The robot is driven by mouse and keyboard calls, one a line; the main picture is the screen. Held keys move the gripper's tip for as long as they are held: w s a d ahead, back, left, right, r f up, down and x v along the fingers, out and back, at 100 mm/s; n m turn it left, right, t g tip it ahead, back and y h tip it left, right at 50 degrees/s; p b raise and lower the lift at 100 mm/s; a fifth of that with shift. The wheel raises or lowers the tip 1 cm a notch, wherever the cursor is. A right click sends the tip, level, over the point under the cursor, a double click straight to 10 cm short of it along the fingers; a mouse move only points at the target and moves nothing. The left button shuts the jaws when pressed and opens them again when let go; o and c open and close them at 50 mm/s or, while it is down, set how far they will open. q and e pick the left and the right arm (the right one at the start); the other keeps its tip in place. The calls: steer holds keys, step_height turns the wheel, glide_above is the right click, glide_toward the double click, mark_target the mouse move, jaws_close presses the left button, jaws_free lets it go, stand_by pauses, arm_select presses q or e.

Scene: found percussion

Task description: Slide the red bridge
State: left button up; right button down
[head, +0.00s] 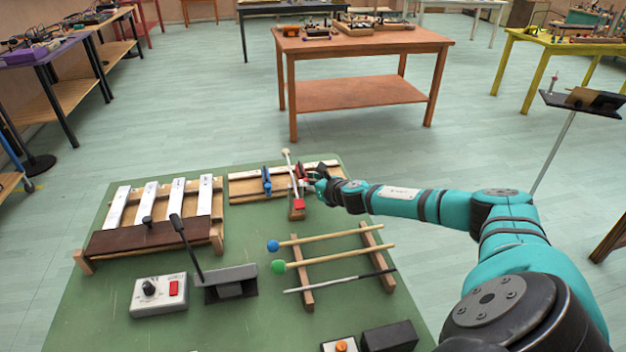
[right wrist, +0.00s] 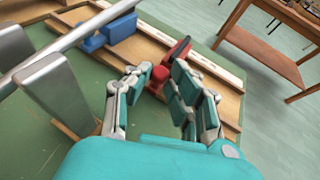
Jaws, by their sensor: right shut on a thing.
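The red bridge (head: 301,172) sits on the long wooden string board (head: 240,190) at the back of the green table, partly hidden by my gripper. In the right wrist view the red bridge (right wrist: 160,73) lies between the fingers, its upper part rising beyond them. My right gripper (head: 310,179), also in the right wrist view (right wrist: 155,82), is shut on the red bridge. A blue bridge (head: 266,180) stands on the same board to the left, apart from the red one; it shows in the right wrist view too (right wrist: 110,35). My left gripper is out of view.
A pale-headed upright striker (head: 288,160) stands just in front of the board, close to my right gripper. A bar instrument (head: 160,215) is at the left. A rack with mallets (head: 340,240) lies nearer, and a control box (head: 160,294) stands at front left.

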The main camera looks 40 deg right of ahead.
steer(key=c, duration=1.2)
jaws_free()
steer(key=shift+w+a, duration=0.15)
steer(key=shift+a, duration=0.15)
steer(key=shift+d, duration=0.1)
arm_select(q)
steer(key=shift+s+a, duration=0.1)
arm_select(e)
steer(key=v, duration=1.2)
steer(key=shift+r, duration=0.1)
